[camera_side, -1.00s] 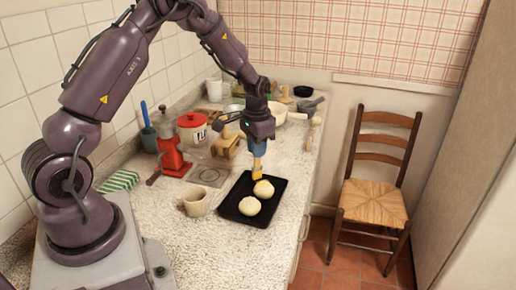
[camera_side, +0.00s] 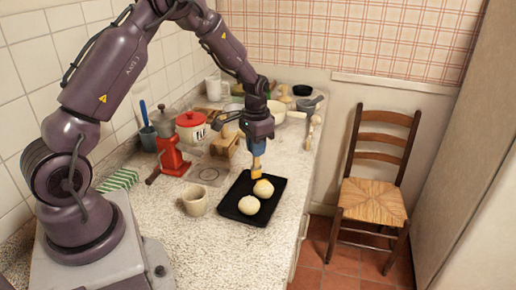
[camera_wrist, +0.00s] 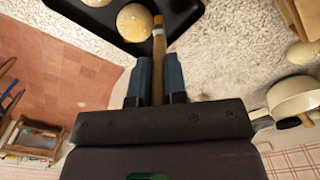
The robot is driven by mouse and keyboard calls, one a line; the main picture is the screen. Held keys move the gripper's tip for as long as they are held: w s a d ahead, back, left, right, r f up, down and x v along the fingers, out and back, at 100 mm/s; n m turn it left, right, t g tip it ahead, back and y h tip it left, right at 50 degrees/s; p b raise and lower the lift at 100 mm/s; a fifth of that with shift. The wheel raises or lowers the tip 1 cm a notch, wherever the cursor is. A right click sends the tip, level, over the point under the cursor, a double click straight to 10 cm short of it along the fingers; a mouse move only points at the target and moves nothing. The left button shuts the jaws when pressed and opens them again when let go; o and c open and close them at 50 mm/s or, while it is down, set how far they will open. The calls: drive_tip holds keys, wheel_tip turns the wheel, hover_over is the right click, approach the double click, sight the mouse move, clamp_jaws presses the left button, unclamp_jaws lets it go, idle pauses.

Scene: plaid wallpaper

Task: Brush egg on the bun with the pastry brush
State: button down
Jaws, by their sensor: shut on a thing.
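My gripper (camera_side: 258,146) is shut on the pastry brush (camera_side: 257,166), which points down with its yellow bristles at the bottom. In the wrist view the brush (camera_wrist: 158,50) stands between the two blue fingers (camera_wrist: 158,82). Its tip is at the edge of the farther bun (camera_side: 264,188); I cannot tell whether it touches. That bun also shows in the wrist view (camera_wrist: 134,22). A second pale round bun (camera_side: 249,205) sits nearer the camera. Both are on a black tray (camera_side: 232,203). No separate egg is plain to see.
A beige cup (camera_side: 195,202) stands left of the tray. A white pan (camera_wrist: 298,97) is behind. The counter's right edge is close to the tray; a chair (camera_side: 375,190) stands beyond.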

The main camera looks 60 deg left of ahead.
drive_tip(key=shift+r, duration=3.55)
drive_tip(key=d+f, duration=0.4)
drive_tip(key=f, duration=0.1)
drive_tip(key=shift+f, duration=0.15)
drive_tip(key=shift+w+f, duration=0.1)
drive_tip(key=shift+f, duration=0.55)
